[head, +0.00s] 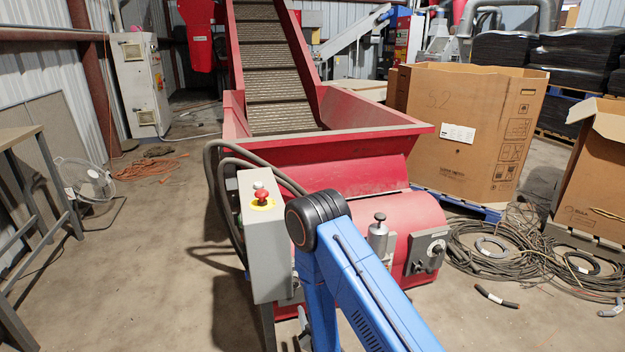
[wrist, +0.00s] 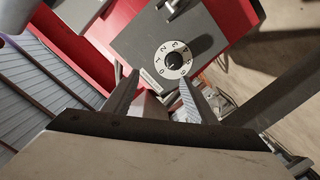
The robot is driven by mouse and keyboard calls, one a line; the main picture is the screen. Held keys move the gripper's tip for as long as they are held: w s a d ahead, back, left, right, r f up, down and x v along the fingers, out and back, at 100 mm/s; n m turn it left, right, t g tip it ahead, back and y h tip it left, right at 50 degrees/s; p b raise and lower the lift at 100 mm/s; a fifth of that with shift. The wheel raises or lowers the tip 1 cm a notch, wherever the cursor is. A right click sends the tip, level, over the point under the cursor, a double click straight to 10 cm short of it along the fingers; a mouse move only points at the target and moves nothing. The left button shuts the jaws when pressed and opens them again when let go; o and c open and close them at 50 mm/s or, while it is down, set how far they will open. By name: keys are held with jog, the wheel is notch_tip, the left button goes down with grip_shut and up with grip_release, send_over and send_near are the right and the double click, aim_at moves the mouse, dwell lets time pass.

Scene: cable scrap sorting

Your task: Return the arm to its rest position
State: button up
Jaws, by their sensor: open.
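My gripper (wrist: 160,84) shows in the wrist view with its two grey fingers spread apart and nothing held between them. Beyond the fingertips is a grey box with a white numbered dial (wrist: 174,64) and a dark knob at its middle. I cannot tell how far the fingertips are from it. In the head view my blue arm (head: 365,285) rises from the bottom edge and bends at a black joint in front of the red machine. The gripper cannot be made out in the head view.
A grey control box (head: 260,235) with a red stop button stands left of my arm. The red hopper (head: 335,150) and conveyor are behind. A grey knob box (head: 428,255) is at right. Cable coils (head: 485,250) and cardboard boxes (head: 465,125) lie further right.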

jog(key=w+d+r+m+g, duration=0.1)
jog(key=d+r+m, duration=0.15)
jog(key=r, duration=0.55)
jog(key=w+d+r+m+g+h, duration=0.1)
jog(key=d+r+g, duration=0.1)
jog(key=d+r, duration=0.35)
jog(key=w+d+r+m+g, duration=0.1)
jog(key=d+r+m, duration=0.1)
jog(key=r, duration=0.7)
jog(key=s+d+r+m+g+h, duration=0.1)
jog(key=s+d+r+g, duration=0.2)
jog(key=s+d+r, duration=0.7)
jog(key=s+d+r+m+g, duration=0.1)
jog(key=s+d+r, duration=0.2)
jog(key=s, duration=0.8)
jog(key=s+d+r+m+g+h, duration=0.1)
jog(key=s+d+r+g, duration=0.1)
jog(key=s, duration=0.9)
jog(key=s+d+r+m+g+h, duration=0.1)
jog(key=s+d+r, duration=0.3)
jog(key=s, duration=0.7)
jog(key=shift+d+r+m+g, duration=0.3)
jog(key=shift+d+r+m, duration=0.05)
jog(key=shift+d+m, duration=0.2)
jog(key=shift+c, duration=0.4)
